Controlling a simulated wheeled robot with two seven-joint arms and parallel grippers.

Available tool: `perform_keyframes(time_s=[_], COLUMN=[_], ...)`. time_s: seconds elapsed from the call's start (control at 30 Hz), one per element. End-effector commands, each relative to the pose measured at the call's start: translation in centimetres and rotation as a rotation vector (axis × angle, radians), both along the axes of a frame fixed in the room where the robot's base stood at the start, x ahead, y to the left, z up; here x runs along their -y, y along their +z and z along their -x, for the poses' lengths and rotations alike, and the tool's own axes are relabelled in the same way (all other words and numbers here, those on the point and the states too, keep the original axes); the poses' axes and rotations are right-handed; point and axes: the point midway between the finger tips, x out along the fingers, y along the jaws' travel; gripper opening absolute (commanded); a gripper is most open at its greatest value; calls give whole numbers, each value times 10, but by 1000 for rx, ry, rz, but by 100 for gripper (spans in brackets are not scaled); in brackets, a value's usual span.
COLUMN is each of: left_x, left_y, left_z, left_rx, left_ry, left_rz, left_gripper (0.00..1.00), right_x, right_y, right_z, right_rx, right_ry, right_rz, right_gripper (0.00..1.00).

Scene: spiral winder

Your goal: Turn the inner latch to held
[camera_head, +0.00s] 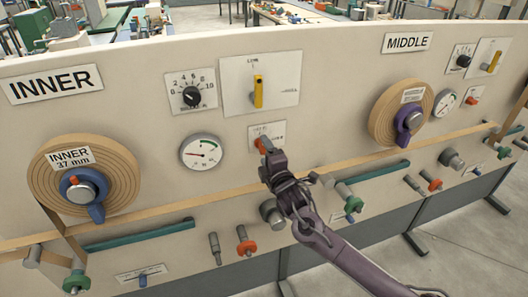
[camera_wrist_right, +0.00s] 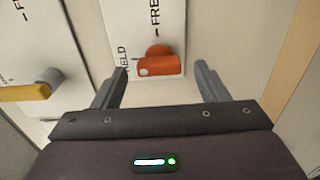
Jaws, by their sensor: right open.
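The inner latch (camera_head: 260,143) is a small orange-red handle on a white plate (camera_head: 279,130) on the panel, partly hidden by my right gripper (camera_head: 268,153) in the head view. In the right wrist view the latch (camera_wrist_right: 158,66) stands on its plate, with the word HELD beside its left end and FREE above it. There my right gripper (camera_wrist_right: 159,82) is open, one finger on each side of the latch and apart from it. Nothing is between the fingers but the latch ahead of them. My left gripper is not in view.
A yellow lever (camera_head: 258,91) sits above the latch; a round gauge (camera_head: 201,152) is to its left. The INNER roll (camera_head: 119,165) and MIDDLE roll (camera_head: 384,120) flank it. A tan strip (camera_head: 190,204) and a grey knob (camera_head: 272,212) lie below.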

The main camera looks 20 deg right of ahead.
Motion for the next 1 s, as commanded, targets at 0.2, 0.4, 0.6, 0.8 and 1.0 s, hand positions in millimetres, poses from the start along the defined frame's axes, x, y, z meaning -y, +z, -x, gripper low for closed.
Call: perform_keyframes(time_s=[0.2,0.4,0.6,0.8,1.0], left_x=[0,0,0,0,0], left_y=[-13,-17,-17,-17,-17], left_z=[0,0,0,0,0], left_rx=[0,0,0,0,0], left_ry=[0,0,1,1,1], left_rz=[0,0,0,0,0], left_gripper=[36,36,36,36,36], right_x=[1,2,2,2,5], right_y=[-3,-2,0,-1,-16], right_z=[36,55,58,58,57], right_rx=[-1,-2,-1,-1,-28], right_ry=[2,1,1,1,-7], right_rz=[2,1,2,2,-15], right_gripper=[67,67,67,67,67])
